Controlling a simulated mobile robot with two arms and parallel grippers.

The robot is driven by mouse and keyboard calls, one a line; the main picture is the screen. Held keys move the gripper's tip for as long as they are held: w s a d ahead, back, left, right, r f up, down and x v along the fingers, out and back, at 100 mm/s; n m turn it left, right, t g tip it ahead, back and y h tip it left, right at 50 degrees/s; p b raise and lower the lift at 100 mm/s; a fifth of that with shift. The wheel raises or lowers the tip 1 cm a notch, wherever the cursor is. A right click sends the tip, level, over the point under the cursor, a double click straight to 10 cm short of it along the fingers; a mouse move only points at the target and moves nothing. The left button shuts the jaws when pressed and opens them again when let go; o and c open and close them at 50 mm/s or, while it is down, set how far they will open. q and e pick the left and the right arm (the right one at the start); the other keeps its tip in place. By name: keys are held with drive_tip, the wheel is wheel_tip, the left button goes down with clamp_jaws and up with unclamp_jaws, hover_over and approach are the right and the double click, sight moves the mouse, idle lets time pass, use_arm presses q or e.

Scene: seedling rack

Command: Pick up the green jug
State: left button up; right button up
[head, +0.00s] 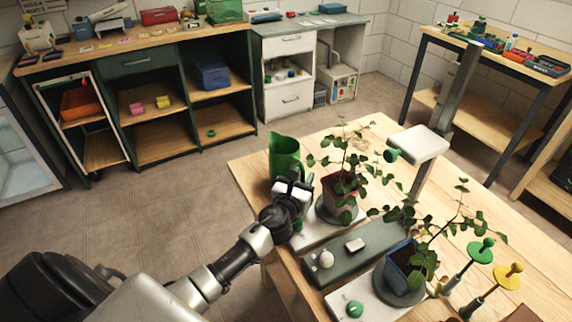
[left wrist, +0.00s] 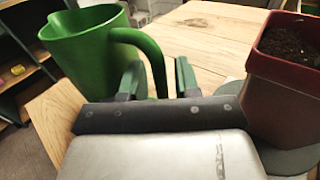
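My right gripper is not in view.
A red pot (head: 343,188) with a leafy plant stands close right of my left gripper; it also shows in the left wrist view (left wrist: 290,90). A blue pot (head: 400,265), a grey block (head: 350,250) and green and yellow knobbed tools are nearer.

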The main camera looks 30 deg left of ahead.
use_arm(q)
clamp_jaws()
drive_tip(key=shift+r, duration=0.1)
